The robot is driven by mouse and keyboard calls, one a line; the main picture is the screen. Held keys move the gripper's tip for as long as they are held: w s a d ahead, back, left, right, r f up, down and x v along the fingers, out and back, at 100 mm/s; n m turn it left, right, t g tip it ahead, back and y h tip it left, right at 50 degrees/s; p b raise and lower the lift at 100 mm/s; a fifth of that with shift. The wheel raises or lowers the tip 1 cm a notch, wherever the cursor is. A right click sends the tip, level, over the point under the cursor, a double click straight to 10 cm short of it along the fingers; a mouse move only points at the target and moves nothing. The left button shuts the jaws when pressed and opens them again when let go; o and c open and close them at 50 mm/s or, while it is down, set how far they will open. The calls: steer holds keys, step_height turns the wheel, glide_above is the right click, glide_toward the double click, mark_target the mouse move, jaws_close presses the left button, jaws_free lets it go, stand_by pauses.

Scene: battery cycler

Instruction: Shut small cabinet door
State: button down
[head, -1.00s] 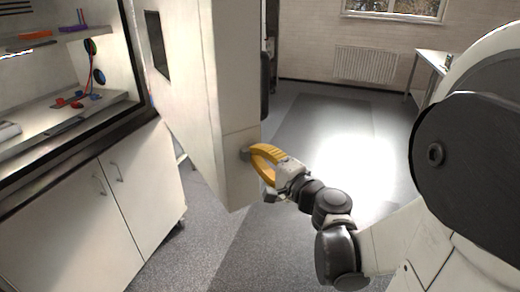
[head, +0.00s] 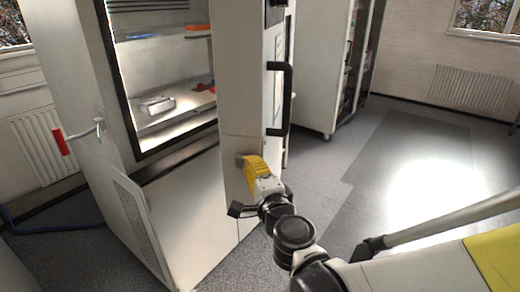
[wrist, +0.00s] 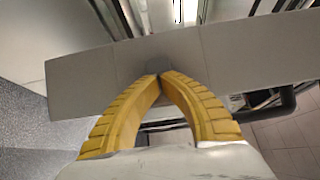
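The cabinet door (head: 243,85) is a thick white panel, standing open and seen nearly edge-on in the head view. A black bar handle (head: 288,100) is on its right-hand face. The white cabinet (head: 190,200) with lit shelves is behind and left of it. My gripper (head: 245,161) has yellow fingers and is at the lower part of the door. In the wrist view, the fingers (wrist: 157,76) curve together until their tips meet, with nothing visible between them. The tips appear to touch the pale door panel (wrist: 90,85); exact contact is partly hidden.
A red-tipped lever (head: 62,141) sticks out from the cabinet's left side. Another tall cabinet (head: 325,60) stands behind the door. A radiator (head: 470,88) is on the far wall. The grey floor (head: 400,190) at right is clear.

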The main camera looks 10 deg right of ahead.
steer(key=w+a, duration=0.8)
steer(key=a, duration=0.5)
steer(key=w+a+m+h, duration=0.1)
steer(key=w+a, duration=0.7)
steer(key=a, duration=0.6)
steer(key=w+a+h+p, duration=0.1)
steer(key=w+a, duration=0.7)
steer(key=a, duration=0.5)
steer(key=shift+w+a+r+m, duration=0.1)
steer(key=shift+a+r+m, duration=0.05)
steer(key=shift+r+m, duration=0.15)
